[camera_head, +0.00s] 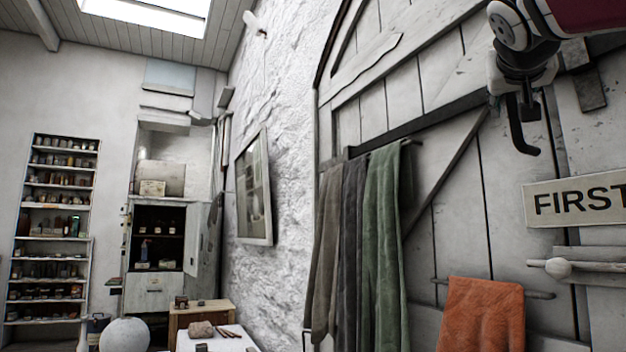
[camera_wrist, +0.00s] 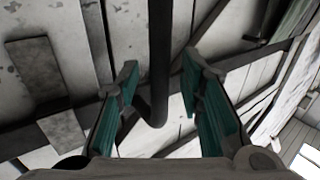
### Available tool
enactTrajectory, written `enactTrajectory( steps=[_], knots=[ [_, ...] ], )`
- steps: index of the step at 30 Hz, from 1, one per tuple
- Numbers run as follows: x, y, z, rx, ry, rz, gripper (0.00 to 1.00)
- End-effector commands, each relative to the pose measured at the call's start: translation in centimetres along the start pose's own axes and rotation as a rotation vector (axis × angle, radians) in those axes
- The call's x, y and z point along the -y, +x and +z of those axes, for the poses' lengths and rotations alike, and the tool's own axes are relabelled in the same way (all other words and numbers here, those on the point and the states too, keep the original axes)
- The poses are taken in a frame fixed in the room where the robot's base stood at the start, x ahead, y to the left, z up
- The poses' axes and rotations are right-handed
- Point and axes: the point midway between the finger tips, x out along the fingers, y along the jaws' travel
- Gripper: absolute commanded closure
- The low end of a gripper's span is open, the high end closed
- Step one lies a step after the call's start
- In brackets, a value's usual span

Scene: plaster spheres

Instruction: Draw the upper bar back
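My gripper (camera_head: 522,88) is at the top right in the head view, in front of the pale plank door. In the wrist view its two teal-padded fingers (camera_wrist: 160,80) stand apart. A dark, hooked rod (camera_wrist: 160,50) comes down between them, with a gap showing on each side. A black hooked piece (camera_head: 518,135) shows below my gripper in the head view. A long dark bar (camera_head: 430,118) runs across the upper door behind. I cannot tell which of these is the upper bar, or where the rod is fixed.
Grey and green towels (camera_head: 384,240) hang on the door, with an orange towel (camera_head: 482,315) lower right. A "FIRST" sign (camera_head: 575,199) and a wooden rod with a round knob (camera_head: 558,267) are below my gripper. Shelves (camera_head: 55,184) stand far left.

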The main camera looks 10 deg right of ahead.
Motion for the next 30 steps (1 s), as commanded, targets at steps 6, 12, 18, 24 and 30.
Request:
enactTrajectory(
  steps=[6,12,18,24,30],
  knots=[
    [0.0,1.0,0.0,0.000,0.000,-0.001,0.65],
    [0.0,1.0,0.0,-0.001,0.000,-0.001,0.65],
    [0.0,1.0,0.0,0.000,0.000,-0.001,1.00],
    [0.0,1.0,0.0,0.000,0.000,-0.001,1.00],
    [1.0,1.7,0.0,-0.001,-0.002,-0.002,1.00]
  ],
)
